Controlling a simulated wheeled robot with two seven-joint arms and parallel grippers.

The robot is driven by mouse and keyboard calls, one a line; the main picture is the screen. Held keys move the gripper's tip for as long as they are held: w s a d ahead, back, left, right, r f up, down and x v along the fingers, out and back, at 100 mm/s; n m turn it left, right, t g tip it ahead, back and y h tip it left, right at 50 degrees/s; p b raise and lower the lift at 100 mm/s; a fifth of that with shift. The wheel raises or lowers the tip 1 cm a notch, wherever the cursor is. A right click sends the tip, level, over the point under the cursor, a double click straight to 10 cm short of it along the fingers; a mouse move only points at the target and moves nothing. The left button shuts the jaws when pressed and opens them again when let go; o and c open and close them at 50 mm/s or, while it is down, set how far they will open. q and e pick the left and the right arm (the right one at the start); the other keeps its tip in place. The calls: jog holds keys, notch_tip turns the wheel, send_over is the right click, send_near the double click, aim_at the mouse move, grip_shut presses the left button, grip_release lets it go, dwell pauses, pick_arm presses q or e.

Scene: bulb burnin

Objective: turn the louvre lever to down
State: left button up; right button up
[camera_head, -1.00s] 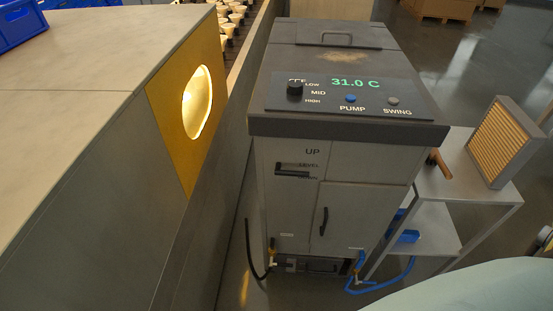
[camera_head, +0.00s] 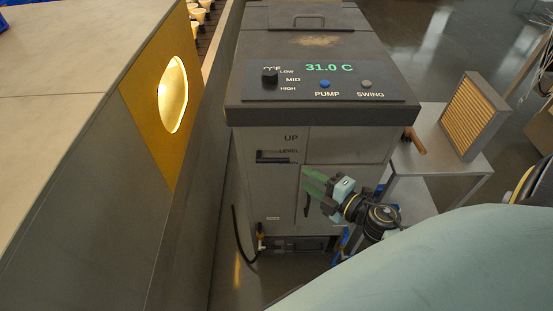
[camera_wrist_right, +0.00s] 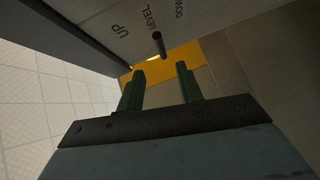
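The louvre lever (camera_head: 272,157) is a dark bar on the upper front of the grey cooler cabinet (camera_head: 330,148). It lies about level, near the LEVEL mark, with UP printed above it. In the right wrist view the lever (camera_wrist_right: 159,44) shows as a dark stub beside the UP, LEVEL and DOWN marks. My right gripper (camera_head: 306,180) is in front of the cabinet, right of and a little below the lever. In the right wrist view its two green fingers (camera_wrist_right: 160,74) are apart, with nothing between them, and the lever is beyond them. My left gripper is not in view.
The cabinet top has a dial (camera_head: 269,76), PUMP button (camera_head: 325,84) and SWING button (camera_head: 366,84). A side table (camera_head: 440,150) at the right holds a slatted filter panel (camera_head: 474,115). A long bench (camera_head: 70,130) with a glowing round window stands close on the left.

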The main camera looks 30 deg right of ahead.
aim_at(279, 162)
jog(key=x, duration=1.2)
jog(key=shift+w+f, duration=0.1)
jog(key=shift+w, duration=0.05)
jog(key=shift+c, duration=0.4)
grip_shut()
